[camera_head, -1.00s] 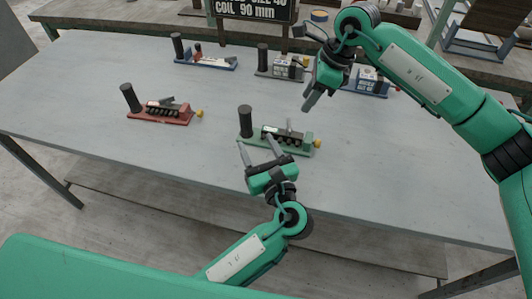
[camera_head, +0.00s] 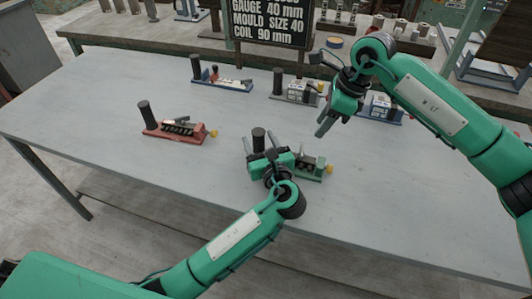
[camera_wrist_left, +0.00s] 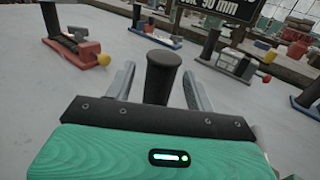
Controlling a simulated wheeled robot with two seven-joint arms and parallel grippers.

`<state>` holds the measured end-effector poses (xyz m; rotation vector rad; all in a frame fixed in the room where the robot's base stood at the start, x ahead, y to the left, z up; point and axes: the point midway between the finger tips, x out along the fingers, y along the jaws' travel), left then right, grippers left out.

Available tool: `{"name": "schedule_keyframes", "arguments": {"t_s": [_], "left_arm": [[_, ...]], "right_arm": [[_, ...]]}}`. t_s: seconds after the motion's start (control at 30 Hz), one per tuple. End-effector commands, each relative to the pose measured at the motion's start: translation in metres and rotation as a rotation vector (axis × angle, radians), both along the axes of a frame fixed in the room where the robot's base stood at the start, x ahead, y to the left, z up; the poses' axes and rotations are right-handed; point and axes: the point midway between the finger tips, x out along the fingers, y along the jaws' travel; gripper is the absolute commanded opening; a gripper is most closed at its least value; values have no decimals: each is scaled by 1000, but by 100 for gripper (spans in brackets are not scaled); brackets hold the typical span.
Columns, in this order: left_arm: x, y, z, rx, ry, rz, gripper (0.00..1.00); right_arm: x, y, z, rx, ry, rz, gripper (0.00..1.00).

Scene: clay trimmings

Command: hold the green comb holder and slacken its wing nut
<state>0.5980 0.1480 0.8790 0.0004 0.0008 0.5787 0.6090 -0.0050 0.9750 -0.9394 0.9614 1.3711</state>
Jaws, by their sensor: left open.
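The green comb holder (camera_head: 314,176) lies near the front middle of the table, partly hidden by my left gripper. Its dark upright post (camera_head: 258,137) is at its left end, and a yellow knob (camera_head: 328,168) is at its right end. I cannot tell for sure whether this knob is the wing nut. My left gripper (camera_head: 262,145) is open. In the left wrist view the post (camera_wrist_left: 162,75) stands between its two fingers, with gaps on both sides. My right gripper (camera_head: 326,122) hangs above the table, behind and apart from the holder. Its fingers overlap, so its opening is unclear.
A red holder (camera_head: 175,133) lies to the left. A blue holder (camera_head: 222,84), a grey one (camera_head: 297,95) and another blue one (camera_head: 381,112) stand behind. A dark sign (camera_head: 268,20) is at the back. The table's right front is clear.

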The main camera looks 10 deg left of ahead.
Motion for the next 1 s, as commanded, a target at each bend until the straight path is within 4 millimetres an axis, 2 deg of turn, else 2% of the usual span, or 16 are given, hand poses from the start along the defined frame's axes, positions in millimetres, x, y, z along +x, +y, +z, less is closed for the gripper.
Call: {"name": "schedule_keyframes", "arguments": {"t_s": [0.17,0.43,0.7,0.77,0.8,1.0], "left_arm": [[8,5,0,0,0,-1,54],[9,6,0,0,0,-1,54],[9,6,0,0,0,0,1],[9,6,0,0,0,0,0],[9,6,0,0,0,0,0],[9,6,0,0,0,0,0]], "right_arm": [[0,0,0,0,0,0,36],[0,0,0,0,0,0,36],[0,0,0,0,0,0,36],[0,0,0,0,0,0,34],[0,0,0,0,0,-1,30],[0,4,2,-22,28,-77,30]]}}
